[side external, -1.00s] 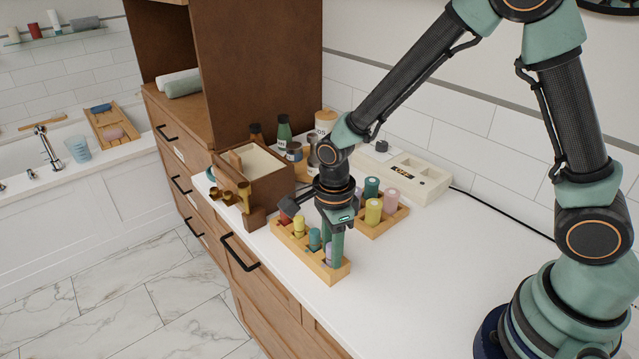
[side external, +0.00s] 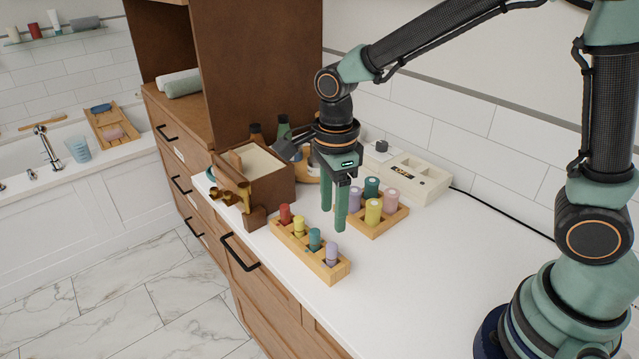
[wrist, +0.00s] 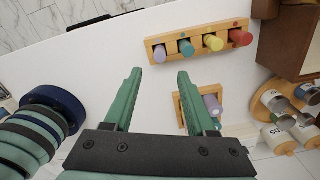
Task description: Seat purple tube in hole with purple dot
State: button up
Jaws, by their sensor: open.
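A purple tube (side external: 331,254) stands upright in the near right end of the front wooden rack (side external: 338,274). In the wrist view this purple tube (wrist: 160,53) sits at the left end of that rack, next to the teal tube (wrist: 186,47). The purple dot is too small to make out. My gripper (side external: 333,219) is open and empty, raised above the counter between the two racks and apart from the tube. In the wrist view its fingers (wrist: 159,75) are spread, with nothing between them. A second purple tube (side external: 354,200) stands in the back rack.
The front rack also holds red (side external: 285,214), yellow (side external: 299,226) and teal tubes. The back rack (side external: 383,228) holds several tubes. A wooden box (side external: 268,188), bottles and a pale console (side external: 425,183) stand behind. The counter's right side is clear.

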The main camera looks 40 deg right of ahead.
jog(key=s+d+r+n+t, duration=0.5)
jog(key=d+r+n, duration=0.6)
jog(key=n, duration=1)
jog(key=shift+s+n+t, duration=0.3)
jog(key=shift+s, duration=0.7)
